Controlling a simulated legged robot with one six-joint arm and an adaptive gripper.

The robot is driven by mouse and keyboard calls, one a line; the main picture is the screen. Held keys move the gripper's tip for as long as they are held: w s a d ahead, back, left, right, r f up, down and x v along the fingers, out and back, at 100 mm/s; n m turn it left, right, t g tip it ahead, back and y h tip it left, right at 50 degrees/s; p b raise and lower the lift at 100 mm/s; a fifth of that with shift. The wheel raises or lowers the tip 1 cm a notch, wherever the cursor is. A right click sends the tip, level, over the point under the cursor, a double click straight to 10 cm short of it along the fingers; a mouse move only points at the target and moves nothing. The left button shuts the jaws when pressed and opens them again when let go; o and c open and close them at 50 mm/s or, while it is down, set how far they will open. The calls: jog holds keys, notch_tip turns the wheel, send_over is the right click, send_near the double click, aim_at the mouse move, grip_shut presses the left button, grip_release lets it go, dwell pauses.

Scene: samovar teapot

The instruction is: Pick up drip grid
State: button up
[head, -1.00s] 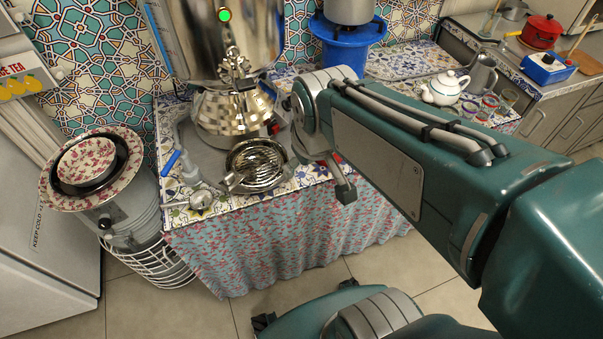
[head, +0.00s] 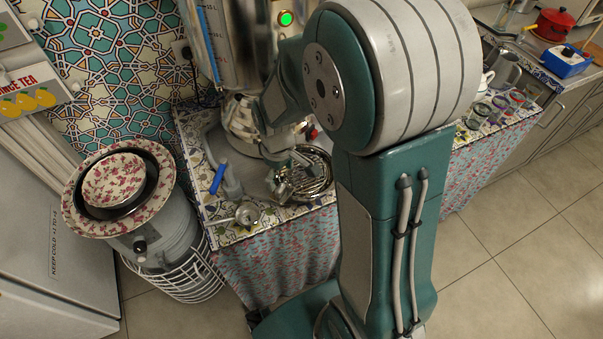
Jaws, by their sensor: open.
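The drip grid (head: 318,178) is a round, shiny metal piece with slats. It lies on the tiled counter in front of the samovar (head: 225,45), partly covered by my arm and by metal parts at its left. My gripper (head: 297,160) is open and points down at the grid's back left edge, very close above it. My wrist and forearm hide much of the gripper and the samovar's base. I cannot tell whether a finger touches the grid.
A blue-handled tap (head: 218,178) and a small metal strainer (head: 246,214) are left of the grid. A floral bowl (head: 114,180) sits on a grey canister at the left. Glasses (head: 499,103) and a blue box (head: 566,60) stand at the right. The floor at right is clear.

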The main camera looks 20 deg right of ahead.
aim_at(281, 188)
jog(key=shift+a+f, duration=0.25)
jog(key=shift+f, duration=0.05)
jog(key=f, duration=0.4)
jog(key=shift+s+d+f, duration=0.1)
jog(key=shift+s+f, duration=0.15)
jog(key=shift+s, duration=0.05)
jog(key=shift+d+f, duration=0.15)
jog(key=shift+f, duration=0.15)
jog(key=shift+a, duration=0.25)
grip_shut()
